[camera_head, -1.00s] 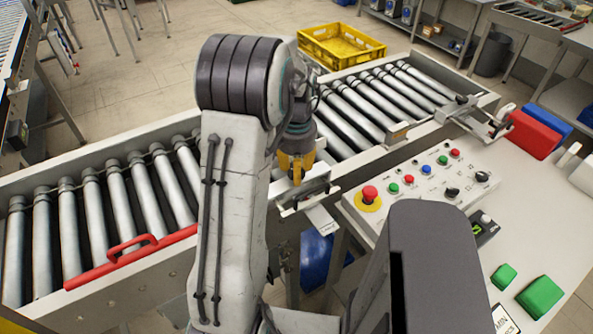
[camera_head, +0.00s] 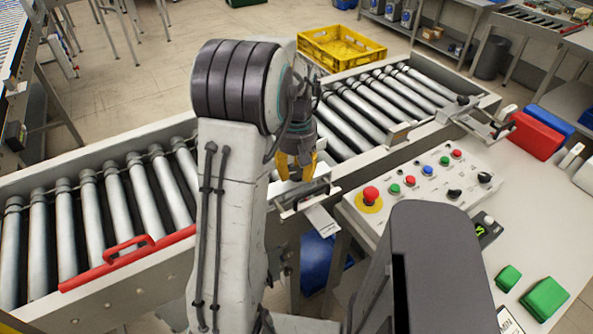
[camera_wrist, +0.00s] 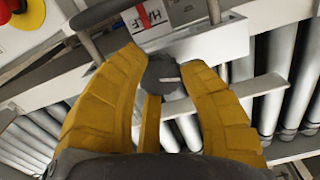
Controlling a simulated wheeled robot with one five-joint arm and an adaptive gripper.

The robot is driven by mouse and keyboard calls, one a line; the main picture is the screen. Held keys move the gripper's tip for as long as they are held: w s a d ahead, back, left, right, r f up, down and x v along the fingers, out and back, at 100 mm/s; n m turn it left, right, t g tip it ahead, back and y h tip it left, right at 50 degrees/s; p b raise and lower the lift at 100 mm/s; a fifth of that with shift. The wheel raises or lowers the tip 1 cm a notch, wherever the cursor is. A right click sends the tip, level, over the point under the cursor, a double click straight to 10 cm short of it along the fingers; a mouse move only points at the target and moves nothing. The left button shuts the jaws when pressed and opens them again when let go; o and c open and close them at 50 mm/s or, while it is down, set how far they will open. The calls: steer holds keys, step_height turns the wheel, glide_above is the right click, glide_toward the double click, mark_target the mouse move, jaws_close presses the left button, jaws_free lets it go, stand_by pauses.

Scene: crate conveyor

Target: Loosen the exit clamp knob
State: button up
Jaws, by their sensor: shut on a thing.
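My gripper (camera_head: 297,168) has yellow fingers and points down at a clamp (camera_head: 306,192) on the near side rail of the roller conveyor. In the wrist view, my gripper (camera_wrist: 163,68) is shut on a dark round knob (camera_wrist: 161,76) with a pale line mark on its top. The fingers sit on both sides of the knob. A similar clamp (camera_head: 486,122) stands farther along the rail at the right.
The control panel (camera_head: 424,185) with buttons and a red emergency stop (camera_head: 371,194) is close right of my gripper. A red-handled bar (camera_head: 130,258) lies along the left rail. A yellow crate (camera_head: 341,46) stands on the floor behind the conveyor.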

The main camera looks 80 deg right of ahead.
mark_target(297, 172)
steer(key=shift+a+f+n, duration=0.1)
steer(key=shift+n, duration=1.5)
steer(key=o, duration=1.2)
step_height(297, 172, up, 12)
